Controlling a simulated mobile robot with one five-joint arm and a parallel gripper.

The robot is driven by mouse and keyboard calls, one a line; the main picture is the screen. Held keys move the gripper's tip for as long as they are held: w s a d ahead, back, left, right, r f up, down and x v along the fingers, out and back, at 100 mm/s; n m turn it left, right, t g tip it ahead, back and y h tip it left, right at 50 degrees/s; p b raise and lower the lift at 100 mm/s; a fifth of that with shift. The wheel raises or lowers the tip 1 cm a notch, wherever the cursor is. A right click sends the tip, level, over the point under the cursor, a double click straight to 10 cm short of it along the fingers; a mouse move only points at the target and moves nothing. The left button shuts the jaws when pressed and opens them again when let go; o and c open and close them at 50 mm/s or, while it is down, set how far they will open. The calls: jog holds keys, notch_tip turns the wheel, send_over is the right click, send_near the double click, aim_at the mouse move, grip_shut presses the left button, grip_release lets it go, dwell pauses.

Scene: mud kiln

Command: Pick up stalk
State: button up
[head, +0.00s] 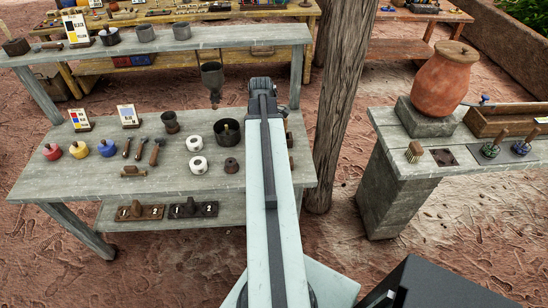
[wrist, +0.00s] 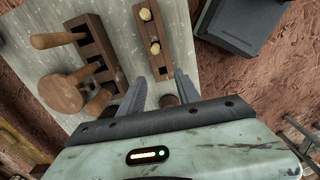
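My gripper (wrist: 160,77) is open in the wrist view, its two grey fingers apart over a grey table (wrist: 32,62). A narrow wooden block (wrist: 164,68) lies just beyond and between the fingertips. Two pale yellow round pieces sit in it, an upper one (wrist: 146,14) and a lower one (wrist: 155,47). A small brown round thing (wrist: 169,101) shows between the fingers near the gripper body. I cannot tell which of these, if any, is the stalk. In the head view my arm hides the gripper and what is under it.
A slotted wooden rack (wrist: 92,48) with handled wooden tools stands left of the fingers. A grey box-like thing (wrist: 235,22) is at the upper right. In the head view, a wooden post (head: 338,110) stands close right of my arm, and a clay jar (head: 442,80) farther right.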

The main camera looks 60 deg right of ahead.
jog(key=s+d, duration=0.2)
jog(key=shift+s+n, duration=0.3)
jog(key=shift+s, duration=0.05)
notch_tip(320, 180, down, 8)
jog(key=b, duration=0.8)
jog(key=shift+s+f, duration=0.1)
jog(key=shift+r, duration=0.2)
grip_shut()
